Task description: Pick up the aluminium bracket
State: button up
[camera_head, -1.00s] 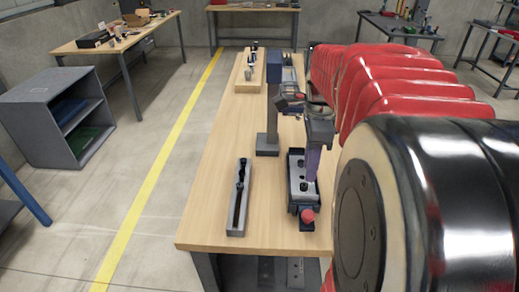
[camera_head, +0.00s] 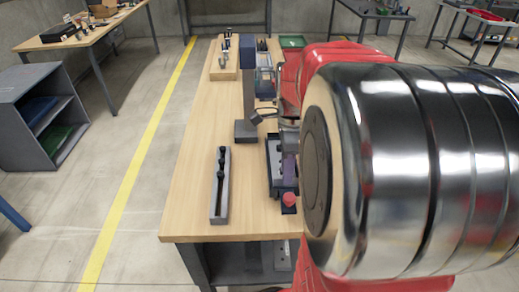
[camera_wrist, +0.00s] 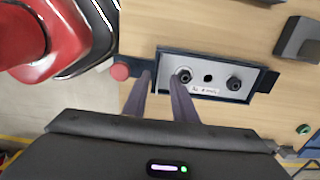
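My gripper (camera_wrist: 161,78) shows in the wrist view with two purple-grey fingers apart and nothing visible between them. Its tips overlap the left end of a dark tray-like fixture (camera_wrist: 265,78); I cannot tell whether they touch it. A pale grey plate (camera_wrist: 221,86) with dark bolts, a hole and a small label lies in the fixture. I cannot tell whether this plate is the aluminium bracket. In the head view the fixture (camera_head: 270,170) is at the bench's right, partly hidden by my arm, with a finger (camera_head: 290,170) showing over it.
A red knob (camera_wrist: 120,71) is beside the fixture's left end. A post on a dark base (camera_head: 246,131) stands behind the fixture. A wooden block with metal parts (camera_head: 216,73) and a green tray (camera_head: 293,42) are farther back.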

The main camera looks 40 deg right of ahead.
jog(key=shift+f, duration=1.15)
grip_shut()
